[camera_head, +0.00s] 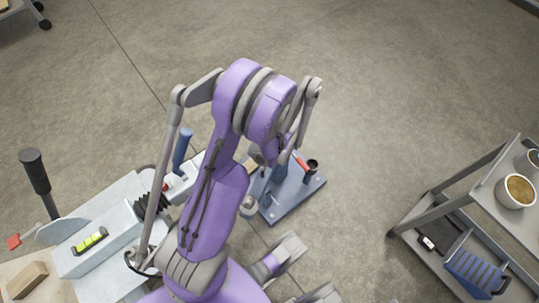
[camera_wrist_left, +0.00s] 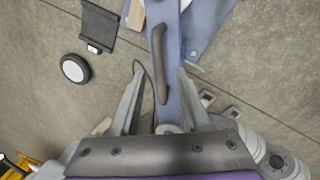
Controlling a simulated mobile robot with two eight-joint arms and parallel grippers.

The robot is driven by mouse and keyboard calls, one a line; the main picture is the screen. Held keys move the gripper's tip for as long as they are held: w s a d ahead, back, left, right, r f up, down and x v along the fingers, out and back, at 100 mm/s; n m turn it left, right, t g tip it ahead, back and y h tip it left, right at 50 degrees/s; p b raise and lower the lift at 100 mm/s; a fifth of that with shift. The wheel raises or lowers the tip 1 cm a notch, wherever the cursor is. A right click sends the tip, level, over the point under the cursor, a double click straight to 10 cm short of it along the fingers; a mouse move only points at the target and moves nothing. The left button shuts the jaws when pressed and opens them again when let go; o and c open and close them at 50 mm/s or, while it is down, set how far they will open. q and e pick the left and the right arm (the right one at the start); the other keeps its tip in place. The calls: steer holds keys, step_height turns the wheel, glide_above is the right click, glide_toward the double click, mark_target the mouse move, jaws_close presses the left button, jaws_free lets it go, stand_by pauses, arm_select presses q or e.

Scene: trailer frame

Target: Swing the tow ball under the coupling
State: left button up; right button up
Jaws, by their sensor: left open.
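A blue steel stand (camera_head: 300,192) sits on the floor at centre, with a red-tipped lever and a dark cup on it. A small grey round part (camera_head: 248,206) at its left edge may be the tow ball; my purple arm hides much around it. The pale trailer frame (camera_head: 105,225) is at the lower left, with a blue lever (camera_head: 182,150) and black bellows at its coupling end. In the left wrist view my left gripper (camera_wrist_left: 159,70) is open, its fingers either side of a dark grey handle (camera_wrist_left: 158,55) on a blue bar. I cannot tell whether they touch it.
A grey cart (camera_head: 450,215) with bowls (camera_head: 516,191) and a blue slotted bin (camera_head: 474,273) stands at the right. A black-handled lever (camera_head: 36,172) rises at the left. A wooden block (camera_head: 27,279) lies at the lower left.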

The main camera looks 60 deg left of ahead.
arm_select(q)
step_height(320, 180, up, 10)
steer(key=w+d+p, duration=0.1)
steer(key=p, duration=0.2)
steer(key=shift+d, duration=0.35)
steer(key=shift+f, duration=0.1)
steer(key=shift+c, duration=0.4)
